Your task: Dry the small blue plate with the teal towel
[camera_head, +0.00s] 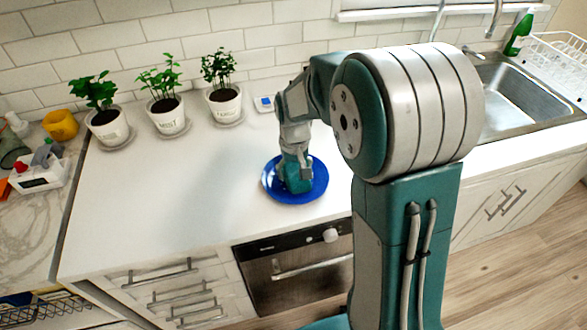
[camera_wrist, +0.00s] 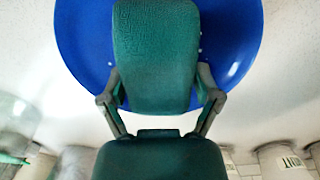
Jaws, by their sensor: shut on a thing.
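The small blue plate (camera_head: 316,186) lies flat on the white counter, right of the potted plants. The teal towel (camera_head: 297,178) appears as a thick folded pad over the middle of the plate. My gripper (camera_head: 296,170) is directly above the plate and shut on the towel. In the wrist view, the towel (camera_wrist: 155,55) sits between the two fingers of my gripper (camera_wrist: 160,98) and covers the plate's centre. The blue plate (camera_wrist: 82,40) shows on both sides of it, with a few small pale spots. Whether the towel touches the plate is hard to tell.
Several potted plants (camera_head: 166,115) stand on saucers along the tiled wall. A small white device (camera_head: 264,104) is behind the plate. A metal sink (camera_head: 515,95), a green bottle (camera_head: 519,34) and a white dish rack (camera_head: 560,62) are at right. Bare counter lies left of the plate.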

